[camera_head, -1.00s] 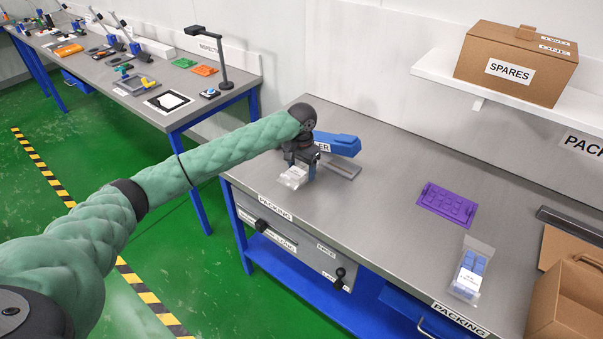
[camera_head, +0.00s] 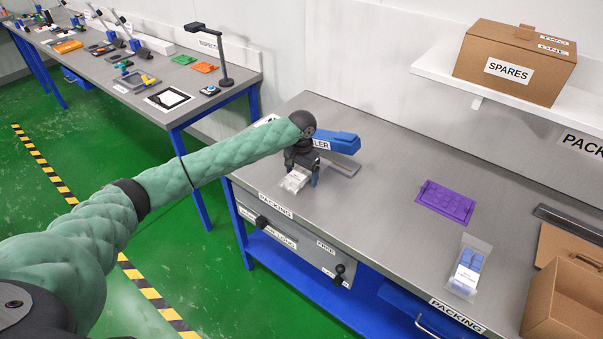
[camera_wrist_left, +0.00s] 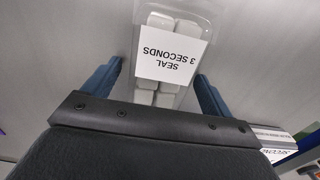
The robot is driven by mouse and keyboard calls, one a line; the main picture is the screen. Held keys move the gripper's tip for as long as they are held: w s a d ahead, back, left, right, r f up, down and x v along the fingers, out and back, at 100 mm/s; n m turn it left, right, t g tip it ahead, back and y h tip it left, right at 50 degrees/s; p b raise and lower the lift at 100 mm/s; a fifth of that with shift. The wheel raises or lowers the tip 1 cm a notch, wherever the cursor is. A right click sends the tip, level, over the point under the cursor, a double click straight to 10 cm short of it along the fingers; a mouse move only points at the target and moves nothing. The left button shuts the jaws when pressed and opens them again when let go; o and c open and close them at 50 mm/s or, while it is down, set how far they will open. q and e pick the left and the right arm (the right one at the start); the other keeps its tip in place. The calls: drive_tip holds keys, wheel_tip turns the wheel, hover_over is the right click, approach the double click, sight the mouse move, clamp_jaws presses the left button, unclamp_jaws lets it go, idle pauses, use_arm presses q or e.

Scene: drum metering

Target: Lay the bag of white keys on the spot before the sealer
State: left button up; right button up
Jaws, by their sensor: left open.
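The clear bag of white keys (camera_head: 295,180) lies on the packing bench in front of the blue sealer (camera_head: 338,143). Its white label reads "SEAL 3 SECONDS" in the left wrist view (camera_wrist_left: 172,50), with white keys showing around the label. My left gripper (camera_head: 304,178) is over the bag, pointing down. Its two blue fingers (camera_wrist_left: 155,92) stand apart, one on each side of the bag, with gaps between them and the bag. My right gripper does not show.
A purple tray (camera_head: 446,202) and a bag of blue keys (camera_head: 467,271) lie to the right on the bench (camera_head: 385,190). An open cardboard box (camera_head: 565,305) stands at the right edge. A SPARES box (camera_head: 515,65) sits on the shelf above. Bench between sealer and purple tray is clear.

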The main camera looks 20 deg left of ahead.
sight(302, 172)
use_arm(q)
drive_tip(key=shift+r, duration=0.1)
drive_tip(key=shift+r+b, duration=0.3)
wheel_tip(302, 172, up, 12)
drive_tip(key=b, duration=0.3)
drive_tip(key=shift+f+b, duration=0.25)
drive_tip(key=shift+b, duration=0.1)
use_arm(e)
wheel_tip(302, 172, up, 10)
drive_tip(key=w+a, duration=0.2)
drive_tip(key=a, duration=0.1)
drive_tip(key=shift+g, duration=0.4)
